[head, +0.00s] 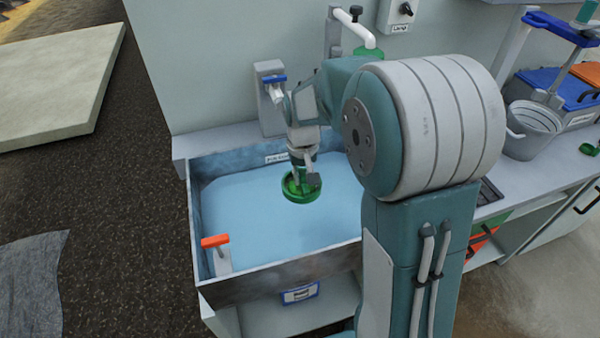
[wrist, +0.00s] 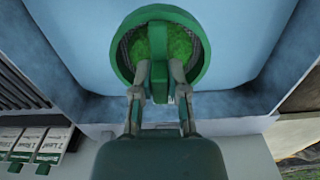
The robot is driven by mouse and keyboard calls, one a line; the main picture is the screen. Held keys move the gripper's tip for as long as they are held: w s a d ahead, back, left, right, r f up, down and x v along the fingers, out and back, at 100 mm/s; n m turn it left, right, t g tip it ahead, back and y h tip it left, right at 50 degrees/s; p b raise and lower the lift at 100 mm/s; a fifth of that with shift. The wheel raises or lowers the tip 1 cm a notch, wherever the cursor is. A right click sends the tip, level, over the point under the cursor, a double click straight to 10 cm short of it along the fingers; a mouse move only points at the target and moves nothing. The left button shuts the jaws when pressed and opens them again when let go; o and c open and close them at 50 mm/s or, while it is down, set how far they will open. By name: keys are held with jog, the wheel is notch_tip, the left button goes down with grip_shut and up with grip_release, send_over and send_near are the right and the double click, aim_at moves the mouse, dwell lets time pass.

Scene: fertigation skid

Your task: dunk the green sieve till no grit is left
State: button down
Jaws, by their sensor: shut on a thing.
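The green sieve (head: 301,188) is a round green ring over the water in the basin (head: 228,278). In the wrist view the sieve (wrist: 198,50) shows a mottled green inside, and I cannot tell whether that is grit or mesh. My gripper (head: 305,170) is shut on the sieve's handle; in the wrist view its fingers (wrist: 159,80) stand on both sides of the green handle. The sieve is at or just above the water; I cannot tell whether it touches. The basin's water (head: 245,205) is light blue, and my arm hides the basin's right part.
An orange-handled valve (head: 216,242) stands at the basin's front left, and a blue-handled valve (head: 272,79) is on the wall behind. A grey bucket (head: 532,132) stands on the right counter, with a small green item (head: 588,149) beside it. Open water lies left of the sieve.

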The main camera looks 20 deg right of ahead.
aim_at(301, 189)
jog(key=shift+f, duration=0.85)
jog(key=shift+a+f, duration=0.15)
jog(key=shift+f, duration=0.6)
jog(key=shift+a+f, duration=0.1)
jog(key=shift+f, duration=0.6)
jog(key=shift+d+f, duration=0.1)
jog(key=shift+f, duration=7.25)
jog(key=shift+r, duration=9.3)
jog(key=shift+f, duration=0.15)
